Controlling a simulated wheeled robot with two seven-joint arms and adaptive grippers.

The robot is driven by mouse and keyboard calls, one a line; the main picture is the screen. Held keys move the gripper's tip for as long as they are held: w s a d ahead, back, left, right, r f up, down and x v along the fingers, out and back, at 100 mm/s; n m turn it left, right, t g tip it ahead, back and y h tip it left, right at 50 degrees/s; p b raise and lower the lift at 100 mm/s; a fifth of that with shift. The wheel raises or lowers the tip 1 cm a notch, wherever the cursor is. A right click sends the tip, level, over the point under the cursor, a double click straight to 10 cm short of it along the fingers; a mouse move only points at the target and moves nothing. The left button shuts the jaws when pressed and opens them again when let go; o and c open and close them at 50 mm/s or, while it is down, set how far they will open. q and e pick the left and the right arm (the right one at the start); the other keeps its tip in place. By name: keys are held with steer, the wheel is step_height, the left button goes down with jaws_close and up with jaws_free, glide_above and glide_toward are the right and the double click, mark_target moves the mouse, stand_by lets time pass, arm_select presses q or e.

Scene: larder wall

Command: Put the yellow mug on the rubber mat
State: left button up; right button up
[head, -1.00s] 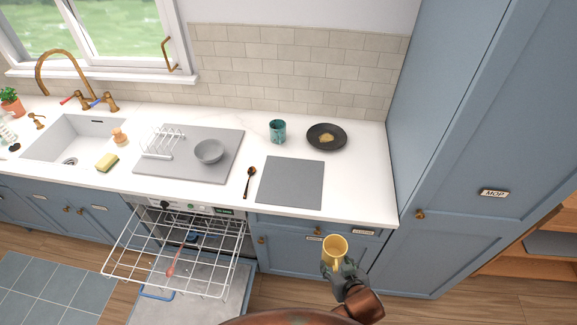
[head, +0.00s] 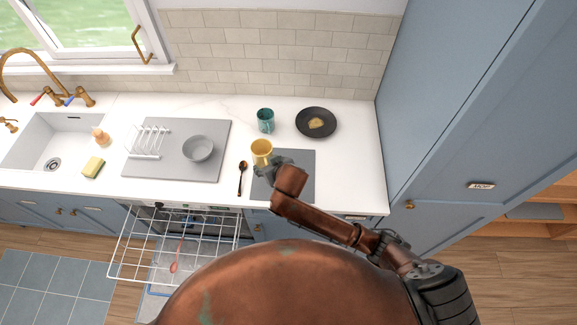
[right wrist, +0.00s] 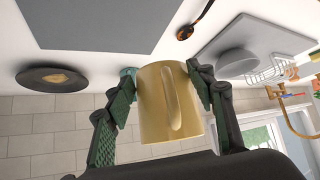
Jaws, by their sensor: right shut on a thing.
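The yellow mug (head: 261,150) is gripped by my right gripper (head: 268,162), with its open top facing up. In the head view it shows at the far left corner of the flat grey square mat (head: 300,188); its height over the counter is hard to tell. In the right wrist view, the mug (right wrist: 168,105) sits between the two fingers of the gripper (right wrist: 160,90), its handle facing the camera. The mat (right wrist: 100,22) lies apart from it there. My arm covers part of the mat in the head view. My left gripper is out of view.
A teal cup (head: 265,120) and a black plate (head: 316,122) with food stand behind the mat. Further left, a grey board (head: 215,130) holds a bowl (head: 198,148) and rack. The dishwasher rack (head: 170,250) is pulled out below.

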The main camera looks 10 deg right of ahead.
steer(key=d+f, duration=0.2)
steer(key=d, duration=0.2)
steer(key=d+f+p, duration=0.1)
steer(key=d+f, duration=0.2)
steer(key=d, duration=0.1)
steer(key=d+f+p, duration=0.1)
steer(key=d+f, duration=0.2)
steer(key=d, duration=0.1)
steer(key=shift+s+d, duration=0.15)
steer(key=shift+s, duration=0.1)
steer(key=shift+d+f, duration=0.15)
steer(key=shift+f, duration=0.05)
steer(key=shift+d+f, duration=0.25)
steer(key=f, duration=0.2)
steer(key=f+p, duration=0.1)
steer(key=shift+d, duration=0.25)
steer(key=shift+f, duration=0.35)
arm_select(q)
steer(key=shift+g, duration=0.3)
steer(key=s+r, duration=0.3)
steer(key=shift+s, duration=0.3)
